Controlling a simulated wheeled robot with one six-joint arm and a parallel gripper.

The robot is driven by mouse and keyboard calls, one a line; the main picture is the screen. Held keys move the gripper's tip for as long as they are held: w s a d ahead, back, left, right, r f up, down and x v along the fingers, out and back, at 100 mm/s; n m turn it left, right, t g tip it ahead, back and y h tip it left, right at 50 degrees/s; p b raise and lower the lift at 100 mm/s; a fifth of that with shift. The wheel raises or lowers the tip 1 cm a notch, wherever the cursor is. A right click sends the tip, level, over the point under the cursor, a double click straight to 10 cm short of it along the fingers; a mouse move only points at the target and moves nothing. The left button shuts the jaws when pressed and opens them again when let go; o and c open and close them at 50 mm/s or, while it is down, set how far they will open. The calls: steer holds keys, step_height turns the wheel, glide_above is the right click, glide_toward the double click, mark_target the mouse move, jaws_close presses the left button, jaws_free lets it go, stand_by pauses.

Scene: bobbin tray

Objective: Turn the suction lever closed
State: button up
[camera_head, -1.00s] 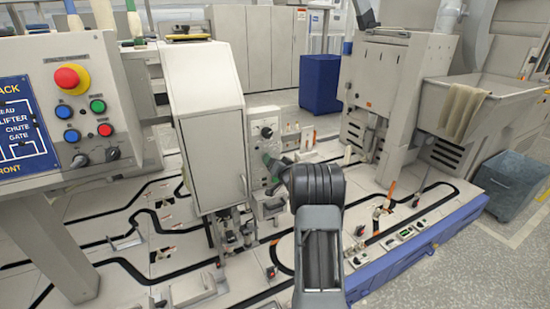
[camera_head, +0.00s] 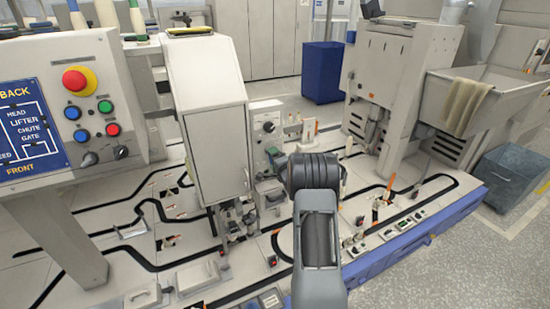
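My arm reaches up from the bottom of the head view, and its dark wrist (camera_head: 313,172) is beside a grey machine panel. My gripper is mostly hidden by the wrist, and its fingers cannot be made out. A small dark green part (camera_head: 273,156) shows just left of the wrist, low on the panel. I cannot tell whether it is the suction lever or whether my gripper touches it. The panel (camera_head: 266,117) also carries a round dark knob (camera_head: 268,127). No other part is clearly the suction lever.
A tall grey cabinet (camera_head: 215,150) stands close left of my wrist. A control box (camera_head: 75,130) with a red button is at far left. A hopper machine (camera_head: 398,85) stands at right. Several small fittings and black tracks cover the pale platform, which has a blue edge (camera_head: 410,250).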

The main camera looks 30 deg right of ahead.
steer(key=shift+a+m, duration=0.15)
steer(key=shift+m, duration=0.65)
steer(key=o, duration=0.9)
steer(key=s, duration=0.4)
steer(key=s+a, duration=0.1)
steer(key=s, duration=0.4)
steer(key=s+a, duration=0.1)
steer(key=s, duration=0.3)
steer(key=shift+s, duration=0.3)
